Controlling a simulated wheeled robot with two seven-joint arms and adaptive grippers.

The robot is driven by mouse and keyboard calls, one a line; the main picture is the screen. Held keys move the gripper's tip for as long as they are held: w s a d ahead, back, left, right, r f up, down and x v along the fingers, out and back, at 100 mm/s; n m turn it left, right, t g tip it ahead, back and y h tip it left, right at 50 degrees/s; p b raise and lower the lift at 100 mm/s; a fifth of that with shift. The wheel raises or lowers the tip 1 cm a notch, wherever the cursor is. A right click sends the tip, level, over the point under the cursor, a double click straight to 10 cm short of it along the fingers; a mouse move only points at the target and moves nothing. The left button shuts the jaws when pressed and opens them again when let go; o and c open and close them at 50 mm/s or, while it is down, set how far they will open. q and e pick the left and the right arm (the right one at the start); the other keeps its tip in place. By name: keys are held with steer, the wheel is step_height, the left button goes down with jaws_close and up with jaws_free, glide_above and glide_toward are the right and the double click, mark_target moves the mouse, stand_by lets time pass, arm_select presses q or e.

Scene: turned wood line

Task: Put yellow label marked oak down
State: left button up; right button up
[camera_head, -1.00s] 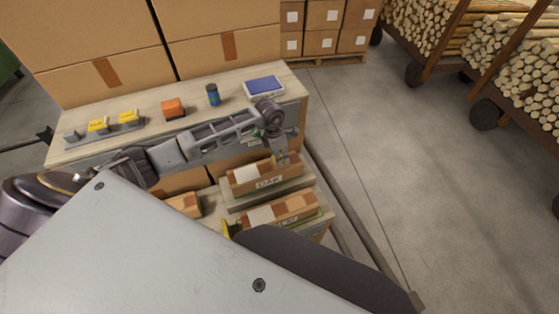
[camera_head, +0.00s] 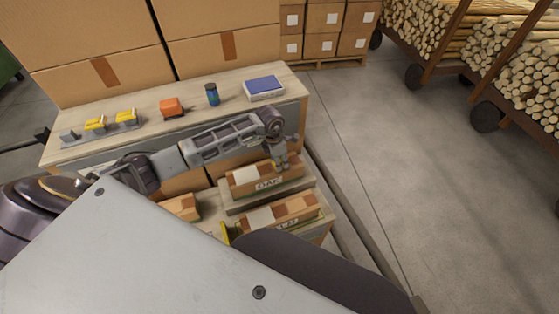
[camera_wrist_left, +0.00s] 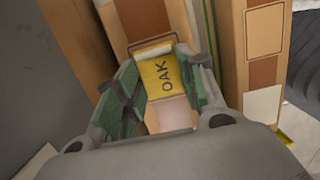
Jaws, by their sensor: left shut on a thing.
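In the left wrist view the yellow label marked OAK (camera_wrist_left: 163,76) is between the green-padded fingers of my left gripper (camera_wrist_left: 160,95), which is shut on it. A cardboard box with brown bands (camera_wrist_left: 142,18) lies beyond the label. In the head view my left gripper (camera_head: 282,165) points down over the right part of the box marked OAK (camera_head: 245,186), which rests on a raised wooden step. The held label is too small and covered to make out there. I cannot tell whether it touches the box. My right gripper is not in view.
A second long box (camera_head: 290,211) lies in front of the OAK box, and a smaller one (camera_head: 182,207) to the left. On the bench behind stand yellow labels (camera_head: 126,117), an orange object (camera_head: 171,107), a blue can (camera_head: 212,94) and a blue-topped box (camera_head: 264,88).

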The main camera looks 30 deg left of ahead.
arm_select(q)
steer(key=shift+s+f, duration=0.1)
steer(key=shift+f, duration=0.25)
steer(key=o, duration=0.7)
steer(key=shift+o, duration=0.2)
steer(key=shift+f, duration=0.1)
steer(key=shift+r, duration=0.25)
